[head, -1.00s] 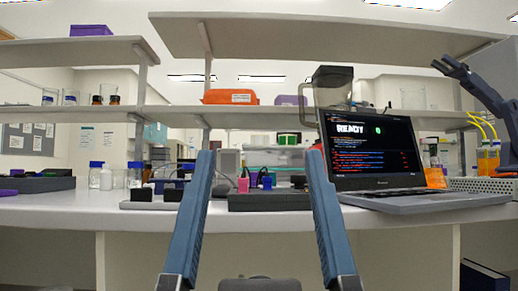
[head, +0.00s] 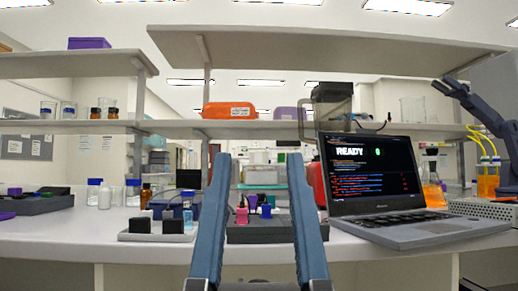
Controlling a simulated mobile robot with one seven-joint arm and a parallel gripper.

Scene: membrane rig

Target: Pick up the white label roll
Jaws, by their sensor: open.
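I cannot make out a white label roll in the head view. My gripper (head: 258,157) is in the lower middle, its two long blue-grey fingers pointing up and apart, with nothing held between them. Beyond the gap, a dark block with small pink, purple and blue pieces (head: 268,211) sits on the white bench (head: 340,255). The fingers hide parts of the bench and of the things behind them.
An open laptop (head: 372,185) stands on the bench to the right. A pale tray with black blocks (head: 157,237) and several bottles (head: 133,192) are at left. The front bench edge is mostly clear.

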